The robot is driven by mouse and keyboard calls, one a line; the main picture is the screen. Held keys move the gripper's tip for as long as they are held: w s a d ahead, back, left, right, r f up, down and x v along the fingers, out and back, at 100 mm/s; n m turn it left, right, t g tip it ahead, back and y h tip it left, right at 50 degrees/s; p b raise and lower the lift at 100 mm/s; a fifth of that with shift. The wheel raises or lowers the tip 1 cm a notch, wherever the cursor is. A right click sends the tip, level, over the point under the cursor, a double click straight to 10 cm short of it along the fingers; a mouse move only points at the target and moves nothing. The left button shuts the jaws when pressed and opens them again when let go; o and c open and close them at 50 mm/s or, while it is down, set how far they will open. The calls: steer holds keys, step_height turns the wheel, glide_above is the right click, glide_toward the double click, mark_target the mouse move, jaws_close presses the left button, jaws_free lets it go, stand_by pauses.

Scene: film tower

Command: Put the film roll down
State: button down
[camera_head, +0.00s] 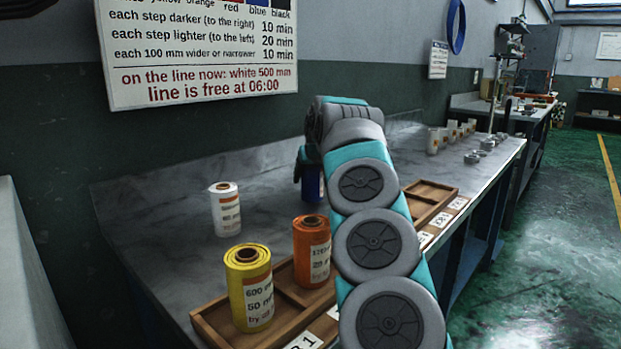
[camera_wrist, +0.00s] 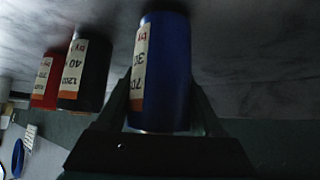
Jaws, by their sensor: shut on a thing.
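My gripper (camera_wrist: 165,125) is shut on a blue film roll (camera_wrist: 165,70) with a white label, which fills the middle of the wrist view. In the head view the blue roll (camera_head: 312,185) shows partly behind my arm, over the grey counter. I cannot tell whether its base touches the counter. A yellow roll (camera_head: 249,290) and an orange roll (camera_head: 311,252) stand upright in the wooden tray (camera_head: 212,326). A white roll (camera_head: 225,210) stands on the counter behind them. A black roll (camera_wrist: 85,75) and a red roll (camera_wrist: 47,82) show beside the blue one in the wrist view.
My arm hides the tray's middle. Its right end has an empty compartment (camera_head: 432,194), with number cards along the front. Several small rolls (camera_head: 450,135) and metal pieces (camera_head: 476,156) stand farther along the counter (camera_head: 150,195). A sign (camera_head: 200,50) hangs on the wall behind.

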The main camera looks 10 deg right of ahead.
steer(key=shift+d+r+p, duration=0.1)
steer(key=shift+r+p, duration=0.65)
steer(key=shift+r, duration=0.7)
steer(key=shift+s+f+b, duration=0.35)
steer(key=shift+b, duration=0.5)
steer(key=shift+s+d+b, duration=0.1)
steer(key=shift+s+b, duration=0.55)
steer(key=shift+b, duration=0.2)
steer(key=s+d+r+b, duration=0.1)
steer(key=s+r, duration=0.1)
steer(key=s, duration=0.4)
steer(key=s+d+r+b, duration=0.1)
steer(key=s+d+r, duration=0.1)
steer(key=s, duration=0.5)
steer(key=shift+s+d+r, duration=0.25)
steer(key=shift+s+r, duration=0.05)
steer(key=shift+r, duration=0.5)
